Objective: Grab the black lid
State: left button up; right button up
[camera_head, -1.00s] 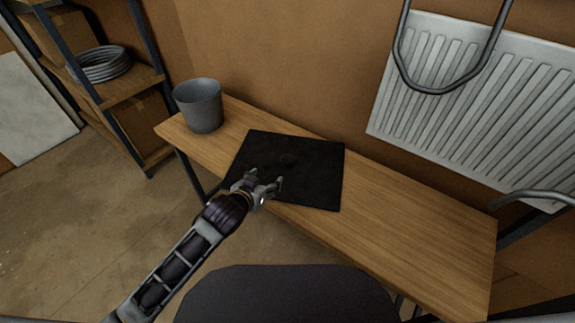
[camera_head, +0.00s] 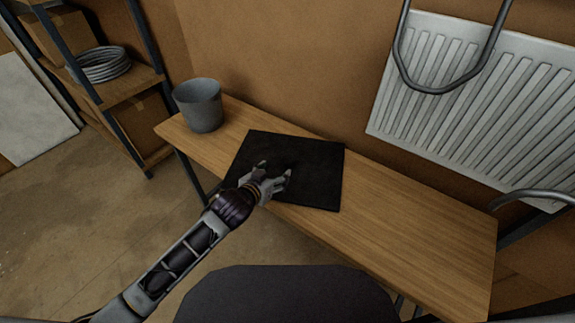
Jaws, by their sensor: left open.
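The black lid (camera_head: 318,172) is a flat, dark square lying on the wooden bench, left of its middle. Its left and front part is partly covered by my left gripper. My left gripper (camera_head: 275,170) is open, over the lid's front left part, with its fingers pointing toward the lid's middle. Nothing shows between the fingers. Whether the fingertips touch the lid I cannot tell. My right gripper is not in view.
A grey bucket (camera_head: 199,106) stands on the bench's left end. The wooden bench (camera_head: 415,220) is clear right of the lid. A white radiator (camera_head: 470,105) hangs on the wall behind. A shelf with a coiled grey hose (camera_head: 101,64) stands at the left.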

pick_arm(q)
send_near(287, 159)
jog(key=shift+w+d+f, duration=0.8)
jog(key=shift+w+f, duration=0.1)
jog(key=shift+f, duration=0.05)
jog(key=shift+w+d+f, duration=0.2)
jog(key=shift+w+f, duration=0.05)
jog(key=shift+w, duration=0.2)
jog(key=shift+w+d+f, duration=0.1)
jog(key=shift+w+d, duration=0.05)
jog(key=shift+w, duration=0.55)
jog(key=shift+w+d+f, duration=0.15)
jog(key=shift+w, duration=0.55)
jog(key=shift+x, duration=1.25)
grip_shut()
